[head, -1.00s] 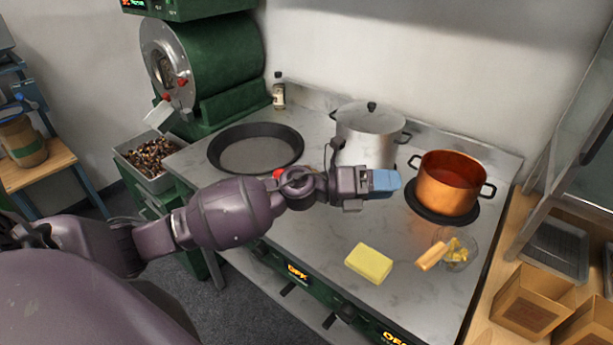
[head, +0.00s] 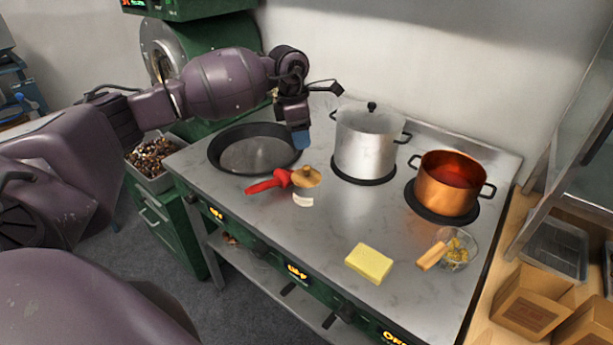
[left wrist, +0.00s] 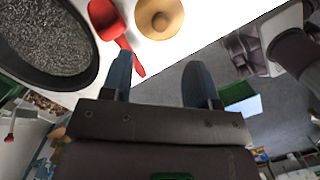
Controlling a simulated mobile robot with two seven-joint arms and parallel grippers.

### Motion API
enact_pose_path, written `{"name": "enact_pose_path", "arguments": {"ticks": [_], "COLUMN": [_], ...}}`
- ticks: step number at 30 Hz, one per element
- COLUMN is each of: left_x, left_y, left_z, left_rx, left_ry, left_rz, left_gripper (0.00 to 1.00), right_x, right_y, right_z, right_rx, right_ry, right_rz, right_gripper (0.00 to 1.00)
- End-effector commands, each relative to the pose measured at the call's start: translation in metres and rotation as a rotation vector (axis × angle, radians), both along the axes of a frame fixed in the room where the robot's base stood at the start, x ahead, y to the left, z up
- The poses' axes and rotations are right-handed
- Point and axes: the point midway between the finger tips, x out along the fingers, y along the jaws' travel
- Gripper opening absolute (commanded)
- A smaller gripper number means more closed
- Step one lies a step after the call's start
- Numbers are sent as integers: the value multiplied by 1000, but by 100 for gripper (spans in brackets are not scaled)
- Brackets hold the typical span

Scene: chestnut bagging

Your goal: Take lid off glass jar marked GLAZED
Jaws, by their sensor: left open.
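A small jar with a round tan wooden lid (head: 306,177) and knob stands on the steel top, right of the dark pan. The lid is on. A white label (head: 303,201) is on its front; its lettering is too small to read. The lid also shows from above in the left wrist view (left wrist: 160,18). My left gripper (head: 300,140) is beyond the jar, above the pan's right edge, fingers pointing down. Its blue fingers are apart and empty in the left wrist view (left wrist: 163,85). My right gripper is not in view.
A red-handled tool (head: 268,184) lies against the jar's left side. The dark pan (head: 253,148) is behind it, a steel pot (head: 365,145) and copper pot (head: 445,186) to the right. A yellow block (head: 369,263) and glass bowl (head: 458,252) are in front.

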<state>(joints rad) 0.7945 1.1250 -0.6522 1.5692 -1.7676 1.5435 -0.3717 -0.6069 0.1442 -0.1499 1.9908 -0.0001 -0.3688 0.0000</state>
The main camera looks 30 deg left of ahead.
Motion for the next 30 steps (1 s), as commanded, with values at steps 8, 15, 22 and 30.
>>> {"name": "enact_pose_path", "arguments": {"ticks": [8, 15, 22, 30], "left_x": [3, 5, 6, 9], "left_y": [-5, -7, -8, -11], "left_z": [-35, -56, -77, -105], "left_rx": [-5, -4, -6, -6], "left_ry": [4, 2, 4, 0], "left_rz": [-1, -1, 0, -1], "left_gripper": [54, 54, 54, 54], "right_x": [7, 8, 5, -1], "right_y": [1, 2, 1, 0], "right_z": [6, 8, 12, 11], "right_rx": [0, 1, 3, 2], "right_ry": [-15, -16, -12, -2], "right_rz": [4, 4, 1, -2], "right_gripper": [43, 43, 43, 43]}}
